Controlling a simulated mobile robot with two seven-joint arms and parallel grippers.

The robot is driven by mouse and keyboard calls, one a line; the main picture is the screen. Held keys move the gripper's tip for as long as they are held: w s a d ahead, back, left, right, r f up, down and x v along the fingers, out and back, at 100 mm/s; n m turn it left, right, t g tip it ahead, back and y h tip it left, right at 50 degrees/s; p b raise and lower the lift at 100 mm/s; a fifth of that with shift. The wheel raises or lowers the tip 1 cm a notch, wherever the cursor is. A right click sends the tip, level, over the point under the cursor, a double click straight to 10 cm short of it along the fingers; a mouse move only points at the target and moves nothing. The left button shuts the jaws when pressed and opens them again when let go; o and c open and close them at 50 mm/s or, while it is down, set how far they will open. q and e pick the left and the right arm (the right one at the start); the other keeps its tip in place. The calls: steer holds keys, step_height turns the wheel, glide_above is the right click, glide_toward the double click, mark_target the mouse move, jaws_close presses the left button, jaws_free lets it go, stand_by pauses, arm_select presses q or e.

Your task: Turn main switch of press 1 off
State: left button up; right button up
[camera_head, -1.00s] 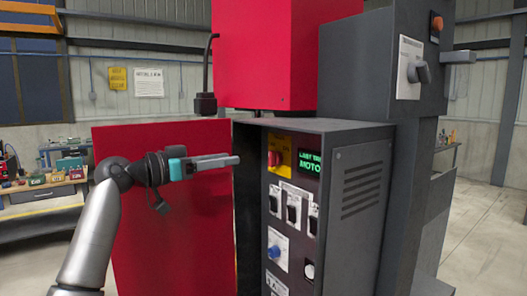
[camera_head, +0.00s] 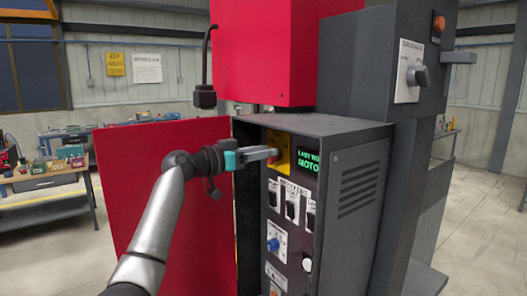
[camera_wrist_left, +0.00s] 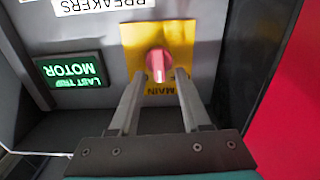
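The main switch is a red rotary knob (camera_wrist_left: 158,63) on a yellow plate (camera_wrist_left: 130,37) marked MAIN, on the dark control panel. In the head view the yellow plate (camera_head: 283,158) shows near the panel's top left, with the red knob partly hidden by my gripper. My left gripper (camera_head: 275,152) is in front of the plate. In the left wrist view the fingers (camera_wrist_left: 160,82) are apart, one on each side of the knob; I cannot tell whether they touch it. My right gripper is not in view.
A green-lit display (camera_head: 308,162), several black breakers (camera_head: 292,207) and a blue knob (camera_head: 273,244) sit on the same panel. A red panel (camera_head: 130,175) stands to the left. A grey rotary switch (camera_head: 418,77) is on the upper right housing.

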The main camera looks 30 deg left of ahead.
arm_select(q)
jaws_close()
steer(key=shift+a+n, duration=0.1)
steer(key=shift+n, duration=0.2)
stand_by(0.4)
steer(key=shift+w+a+f+n+p, duration=0.15)
steer(key=shift+n+p, duration=0.15)
steer(key=shift+n, duration=1)
steer(key=shift+a+n+p, duration=0.1)
steer(key=shift+n+p, duration=0.25)
steer(key=shift+n, duration=0.95)
steer(key=shift+w+a+f+n+p, duration=0.15)
steer(key=shift+n+p, duration=0.15)
steer(key=shift+n, duration=1)
steer(key=shift+s+r, duration=0.1)
steer(key=shift+o, duration=0.2)
jaws_free()
steer(key=shift+s, duration=0.1)
